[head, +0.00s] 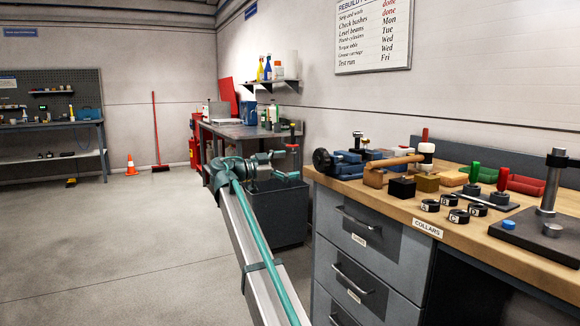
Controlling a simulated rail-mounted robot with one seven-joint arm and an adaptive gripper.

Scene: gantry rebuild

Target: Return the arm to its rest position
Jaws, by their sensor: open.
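Neither my arm nor my gripper can be made out in the head view, so the arm's pose and what is near the gripper do not show. The wooden workbench (470,240) stands at the right with several small things on it. A pale rail or beam (236,232) with a green pipe (262,250) along it runs from the lower middle toward the back. A green machine part (240,168) sits at its far end.
Black collars (430,205), a dark plate with a metal post (547,195) and a wooden-handled tool (395,163) crowd the bench top. A dark bin (278,215) stands beside the drawers (367,240). An orange cone (131,165) stands far off. The left floor is clear.

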